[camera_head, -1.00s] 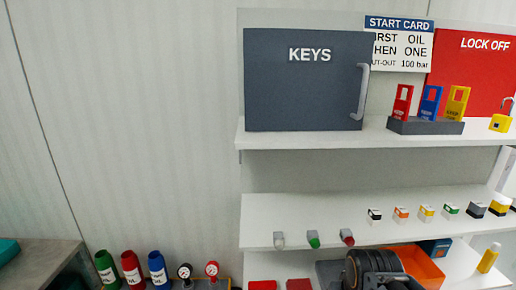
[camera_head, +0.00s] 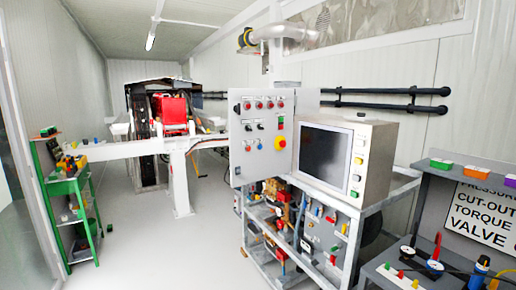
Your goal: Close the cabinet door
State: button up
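The grey KEYS cabinet door of the earlier view is not in this view. A light grey panel (camera_head: 250,163) with red, blue and yellow buttons stands on a metal frame at the centre. I cannot tell whether this panel is a hinged cabinet door or a fixed front. A silver box with a dark screen (camera_head: 324,153) stands right beside it. My gripper is not in view.
A green shelf stand (camera_head: 72,205) is at the left, with small items on it. A dark workbench (camera_head: 428,262) with a sign board (camera_head: 484,212) is at the right. The pale floor (camera_head: 160,255) is open between the green stand and the metal frame.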

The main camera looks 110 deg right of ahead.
aim_at(257, 164)
jog(key=z, duration=3.3)
jog(key=i, duration=0.95)
jog(key=z, duration=0.15)
